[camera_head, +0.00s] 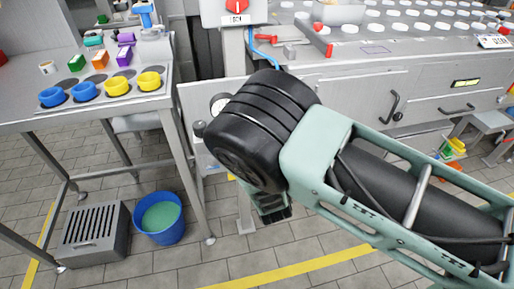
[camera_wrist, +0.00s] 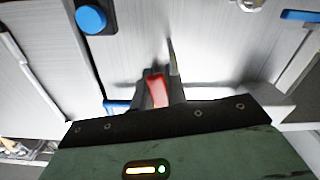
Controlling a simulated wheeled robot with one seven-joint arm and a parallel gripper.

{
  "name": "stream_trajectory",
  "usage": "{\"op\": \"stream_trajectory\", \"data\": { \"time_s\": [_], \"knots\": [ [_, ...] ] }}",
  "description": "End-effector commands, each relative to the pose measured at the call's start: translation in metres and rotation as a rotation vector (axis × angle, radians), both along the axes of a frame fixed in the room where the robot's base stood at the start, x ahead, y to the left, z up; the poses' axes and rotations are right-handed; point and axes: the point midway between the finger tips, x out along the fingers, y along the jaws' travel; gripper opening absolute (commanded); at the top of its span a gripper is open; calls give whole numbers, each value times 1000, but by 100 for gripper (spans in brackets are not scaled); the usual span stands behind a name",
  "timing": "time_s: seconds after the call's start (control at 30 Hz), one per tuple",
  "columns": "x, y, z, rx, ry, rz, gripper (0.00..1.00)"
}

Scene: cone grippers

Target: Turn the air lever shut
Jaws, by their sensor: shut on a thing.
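My gripper (camera_wrist: 160,84) is shut on a red lever (camera_wrist: 156,92) in the wrist view. The two dark fingers stand on either side of the lever, in front of a brushed grey metal panel (camera_wrist: 135,55). The lever's far end and pivot are hidden by the fingers. In the head view my arm covers the lever and the fingertips.
A round gauge (camera_head: 219,103) sits on the light panel left of my arm. In the wrist view a blue round knob (camera_wrist: 91,17) is on the upper left. A side table (camera_head: 60,118) with coloured cups stands left, a blue bucket (camera_head: 160,228) on the floor below.

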Motion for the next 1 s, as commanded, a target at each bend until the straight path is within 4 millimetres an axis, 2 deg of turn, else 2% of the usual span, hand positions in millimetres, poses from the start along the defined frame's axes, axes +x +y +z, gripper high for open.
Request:
{"op": "stream_trajectory", "data": {
  "time_s": [0.4,1.0],
  "knots": [
    [-3,9,-3,200,60,0,0],
    [-4,11,-3,234,72,1,0]
  ]
}}
